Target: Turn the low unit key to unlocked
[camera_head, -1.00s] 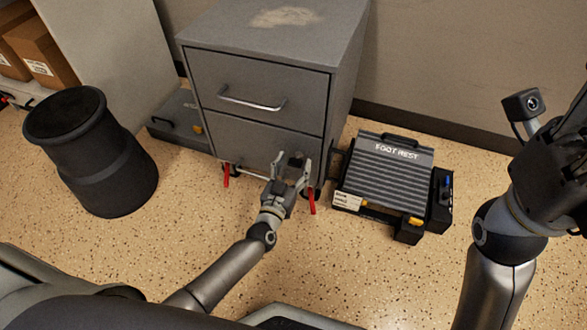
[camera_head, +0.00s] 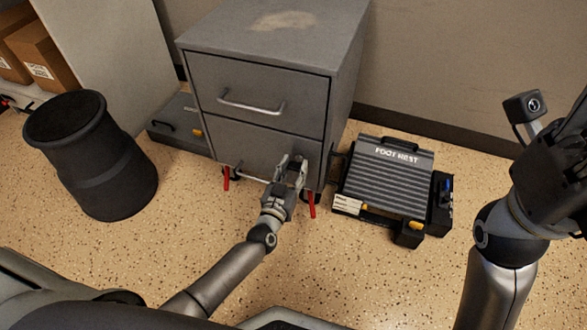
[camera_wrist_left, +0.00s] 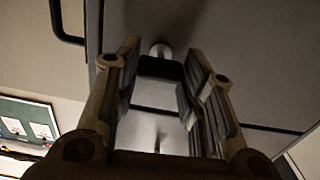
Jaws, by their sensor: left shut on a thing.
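The low unit (camera_head: 256,122) is a grey two-drawer metal cabinet in the head view. My left gripper (camera_head: 292,168) is at the right part of its lower drawer front. In the left wrist view its two fingers (camera_wrist_left: 160,85) are shut on a dark key (camera_wrist_left: 160,69), which sits just below a round metal lock (camera_wrist_left: 161,50). The key is hidden by the gripper in the head view, and its turn angle is hard to tell. My right arm stands at the right edge, its fingers out of view.
A black bin (camera_head: 95,165) stands left of the cabinet. A grey foot rest (camera_head: 388,182) lies on the floor to the right. Red caster levers (camera_head: 312,205) show under the cabinet. The speckled floor in front is mostly clear.

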